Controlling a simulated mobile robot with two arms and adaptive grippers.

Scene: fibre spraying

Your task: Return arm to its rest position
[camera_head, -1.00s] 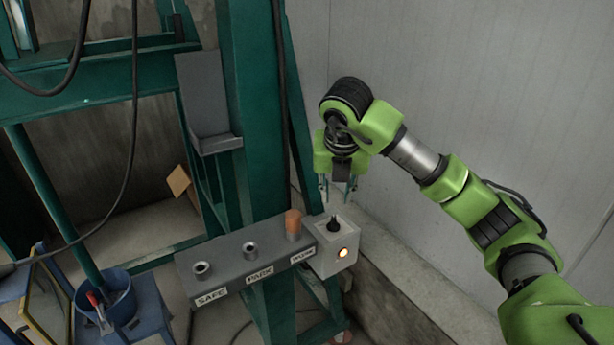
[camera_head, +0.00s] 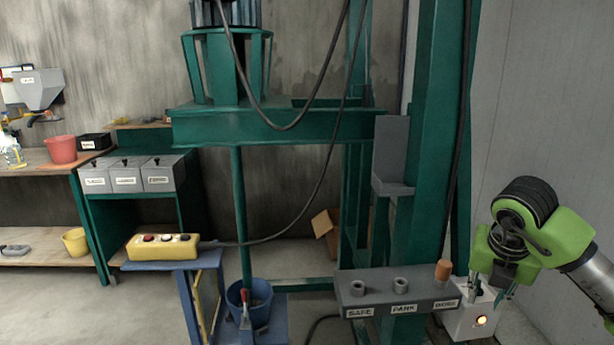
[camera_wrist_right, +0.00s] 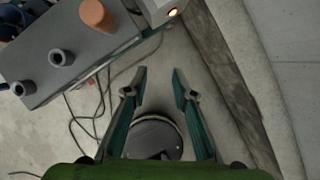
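My right arm comes in from the right edge of the head view. Its gripper (camera_head: 492,286) hangs pointing down beside a light grey box (camera_head: 470,318) with a lit orange lamp. In the right wrist view the two fingers of the right gripper (camera_wrist_right: 160,88) are apart with nothing between them. The grey panel (camera_head: 372,293) has sockets labelled SAFE, PARK and a third label; an orange-brown peg (camera_head: 443,270) stands at the third. The panel and peg also show at the upper left of the right wrist view. My left gripper is not in view.
A green steel frame (camera_head: 270,125) stands in the middle. A blue stool with a blue bucket (camera_head: 250,310) is in front of it. A yellow button box (camera_head: 162,246) lies on a blue stand at left. Shelves with a red bucket (camera_head: 61,149) are further left. A grey wall is close at right.

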